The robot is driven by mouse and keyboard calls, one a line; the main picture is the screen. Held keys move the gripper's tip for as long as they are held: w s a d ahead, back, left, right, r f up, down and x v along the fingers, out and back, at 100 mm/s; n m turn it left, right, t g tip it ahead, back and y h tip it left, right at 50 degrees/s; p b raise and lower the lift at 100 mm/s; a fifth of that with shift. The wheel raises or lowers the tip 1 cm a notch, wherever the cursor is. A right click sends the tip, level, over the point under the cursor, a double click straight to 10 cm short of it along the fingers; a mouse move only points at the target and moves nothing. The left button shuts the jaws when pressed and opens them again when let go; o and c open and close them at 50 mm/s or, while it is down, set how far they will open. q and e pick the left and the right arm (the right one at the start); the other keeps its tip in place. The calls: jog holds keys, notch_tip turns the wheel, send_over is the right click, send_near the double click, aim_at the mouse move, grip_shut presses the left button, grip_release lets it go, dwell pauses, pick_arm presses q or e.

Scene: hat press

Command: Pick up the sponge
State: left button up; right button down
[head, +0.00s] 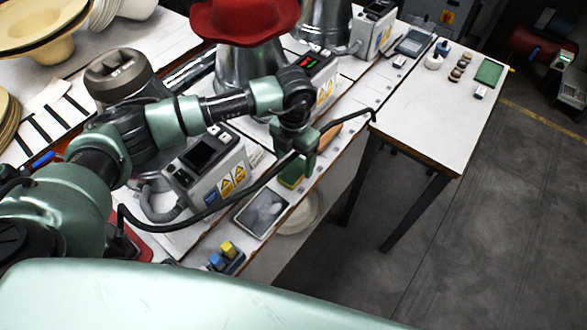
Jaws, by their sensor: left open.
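The sponge (291,174), green and yellow, lies on the white bench near the front edge, between a control box and a dark tablet. My left gripper (303,160) points down right above and beside the sponge. It is open, and its fingers partly hide the sponge. I cannot tell whether the fingers touch it. My right gripper is not in view.
The control box (205,160) with a screen stands left of the sponge. The tablet (262,212) lies in front of it. A red hat (243,18) sits on a metal press behind. A white side table (430,115) carries small items and has free room.

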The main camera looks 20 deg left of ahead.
aim_at(294, 169)
pick_arm(q)
notch_tip(294, 169, down, 2)
jog(key=shift+s+f+p, duration=0.1)
jog(key=shift+f+p, duration=0.15)
jog(key=shift+p, duration=0.05)
jog(key=shift+f, duration=0.55)
jog(key=c, duration=1.4)
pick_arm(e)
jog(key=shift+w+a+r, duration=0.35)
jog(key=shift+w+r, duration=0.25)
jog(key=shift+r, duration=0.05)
pick_arm(q)
jog(key=shift+r, duration=0.1)
